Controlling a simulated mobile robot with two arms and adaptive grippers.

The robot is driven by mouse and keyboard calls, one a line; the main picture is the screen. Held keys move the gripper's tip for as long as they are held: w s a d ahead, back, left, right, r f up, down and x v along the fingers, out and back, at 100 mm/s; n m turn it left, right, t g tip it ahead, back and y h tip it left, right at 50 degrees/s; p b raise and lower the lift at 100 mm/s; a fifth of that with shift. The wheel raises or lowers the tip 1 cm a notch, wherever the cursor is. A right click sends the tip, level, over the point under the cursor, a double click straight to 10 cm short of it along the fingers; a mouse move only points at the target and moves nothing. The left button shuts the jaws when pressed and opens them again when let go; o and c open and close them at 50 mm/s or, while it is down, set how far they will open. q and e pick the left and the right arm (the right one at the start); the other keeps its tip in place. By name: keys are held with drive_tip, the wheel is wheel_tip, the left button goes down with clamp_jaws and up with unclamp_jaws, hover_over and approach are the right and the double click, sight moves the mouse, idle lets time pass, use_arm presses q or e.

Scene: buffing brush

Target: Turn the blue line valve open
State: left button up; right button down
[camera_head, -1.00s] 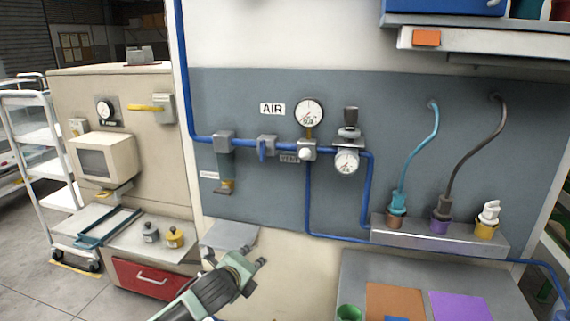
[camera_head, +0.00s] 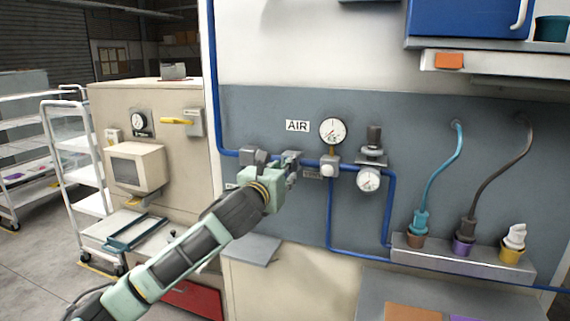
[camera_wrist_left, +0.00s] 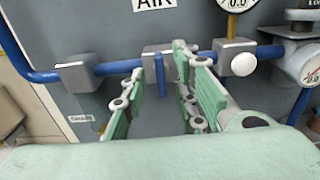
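The blue line valve shows in the left wrist view as a grey body (camera_wrist_left: 158,58) on the blue pipe (camera_wrist_left: 118,67), with a narrow blue handle (camera_wrist_left: 160,88) hanging straight down. In the head view my left gripper hides most of the valve. My left gripper (camera_head: 292,166) is at the pipe on the wall panel, its fingers apart. In the left wrist view, its green fingers stand either side of the handle, with gaps visible; I see no clear contact. My right gripper is in neither view.
Right of the valve are a grey block with a white knob (camera_wrist_left: 243,64), a round gauge (camera_head: 333,131) and a regulator (camera_head: 370,160) with a smaller dial. A ledge (camera_head: 462,259) with plugged hoses is further right. A sloping grey plate (camera_head: 253,249) is below my arm.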

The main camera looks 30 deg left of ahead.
use_arm(q)
drive_tip(key=shift+x, duration=0.95)
drive_tip(key=shift+f, duration=0.1)
clamp_jaws()
